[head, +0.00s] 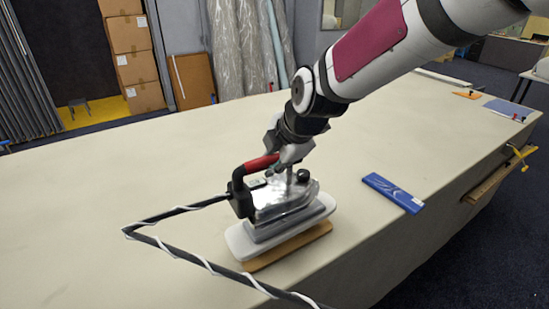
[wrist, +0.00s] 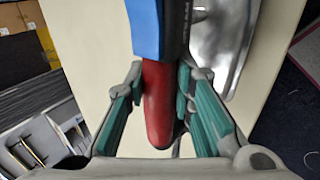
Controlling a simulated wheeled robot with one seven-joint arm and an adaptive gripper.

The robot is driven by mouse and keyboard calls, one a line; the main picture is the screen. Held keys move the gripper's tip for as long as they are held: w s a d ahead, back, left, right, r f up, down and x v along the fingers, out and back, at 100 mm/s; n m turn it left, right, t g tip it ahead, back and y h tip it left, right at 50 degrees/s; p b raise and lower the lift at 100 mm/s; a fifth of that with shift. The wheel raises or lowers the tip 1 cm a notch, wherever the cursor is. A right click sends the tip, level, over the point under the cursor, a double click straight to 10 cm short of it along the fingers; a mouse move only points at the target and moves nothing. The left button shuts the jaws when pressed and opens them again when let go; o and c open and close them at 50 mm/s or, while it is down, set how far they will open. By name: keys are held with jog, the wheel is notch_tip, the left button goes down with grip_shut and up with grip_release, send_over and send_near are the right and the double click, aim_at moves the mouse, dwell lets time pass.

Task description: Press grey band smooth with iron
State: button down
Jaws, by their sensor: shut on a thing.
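The iron (head: 285,194) has a shiny metal body, a red handle and black fittings. In the head view it stands level on a white padded board with a wooden base (head: 290,246). A flat grey layer (head: 292,224) shows between the iron and the white pad; I cannot tell whether this is the grey band or the iron's sole. My gripper (head: 274,166) comes down from above and is shut on the red handle. In the wrist view the handle (wrist: 157,105) sits between my green finger pads, with the metal body (wrist: 222,50) to its right.
A black cord with a white spiral (head: 180,248) runs from the iron across the front left. A blue flat box (head: 393,192) lies to the right of the board. The cloth table (head: 130,175) is clear on the left. Small items lie at the far right.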

aim_at(270, 186)
jog(key=shift+w+a+f+b, duration=0.15)
jog(key=shift+f+b, duration=0.15)
notch_tip(270, 186, down, 4)
jog(key=b, duration=0.2)
jog(key=shift+r+b, duration=0.1)
jog(key=shift+b, duration=0.2)
jog(key=shift+f+b, duration=0.3)
jog(key=shift+f, duration=0.6)
jog(key=shift+f, duration=0.15)
dwell(1.8)
jog(key=shift+r+p, duration=2.35)
jog(key=shift+r, duration=1.35)
